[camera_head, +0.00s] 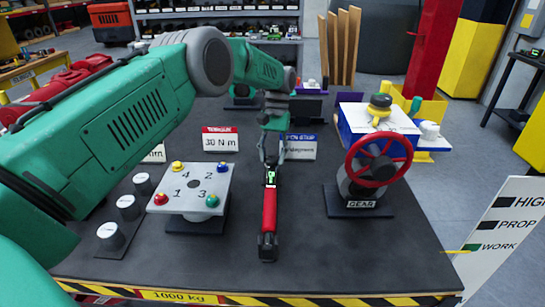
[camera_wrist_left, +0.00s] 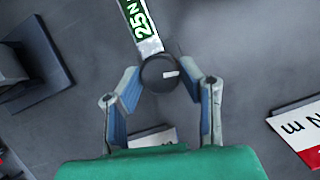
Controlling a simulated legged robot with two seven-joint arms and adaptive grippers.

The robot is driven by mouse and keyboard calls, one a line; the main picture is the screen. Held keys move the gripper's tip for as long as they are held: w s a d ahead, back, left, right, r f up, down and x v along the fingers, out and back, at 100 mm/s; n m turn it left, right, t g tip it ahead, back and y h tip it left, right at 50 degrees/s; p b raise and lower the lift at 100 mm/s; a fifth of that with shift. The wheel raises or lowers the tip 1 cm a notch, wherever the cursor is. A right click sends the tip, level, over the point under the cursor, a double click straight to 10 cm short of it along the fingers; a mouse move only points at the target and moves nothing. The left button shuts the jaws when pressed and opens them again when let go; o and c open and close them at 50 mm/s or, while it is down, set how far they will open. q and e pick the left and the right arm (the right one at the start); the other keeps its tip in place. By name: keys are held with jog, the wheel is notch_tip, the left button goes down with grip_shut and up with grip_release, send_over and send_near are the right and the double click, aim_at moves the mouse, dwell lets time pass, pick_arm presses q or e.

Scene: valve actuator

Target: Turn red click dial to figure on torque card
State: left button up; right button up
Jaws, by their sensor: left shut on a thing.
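The torque card (camera_head: 220,140) has a red header and reads "30 N m"; part of it shows at the right of the left wrist view (camera_wrist_left: 300,130). A long wrench-like tool with a red grip (camera_head: 269,212) lies on the table, with a green-lit label (camera_head: 270,178) near its far end. In the left wrist view the label (camera_wrist_left: 143,22) reads "25 N", the rest cut off. My left gripper (camera_head: 270,160) reaches down over the tool's far end. Its fingers (camera_wrist_left: 160,85) are shut on the black round head (camera_wrist_left: 160,73), which bears a white mark. My right gripper is out of view.
A white numbered plate (camera_head: 195,188) with coloured knobs stands left of the tool, beside several grey knobs (camera_head: 129,207). A red handwheel (camera_head: 379,159) on a "GEAR" base stands right. A blue-headed card (camera_head: 301,147) is close to the gripper. The front right tabletop is clear.

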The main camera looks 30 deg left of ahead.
pick_arm(q)
jog(key=shift+w+r+m+y, duration=0.15)
jog(key=shift+m+y, duration=0.2)
jog(key=shift+m, duration=0.45)
jog(key=shift+w+r+m+y, duration=0.1)
jog(key=shift+m+y, duration=0.25)
jog(key=shift+m, duration=0.75)
jog(key=o, duration=1.1)
jog(key=shift+w+f, duration=0.1)
jog(key=shift+f, duration=0.1)
notch_tip(320, 180, up, 10)
jog(key=shift+w+f, duration=0.1)
jog(key=shift+f, duration=0.05)
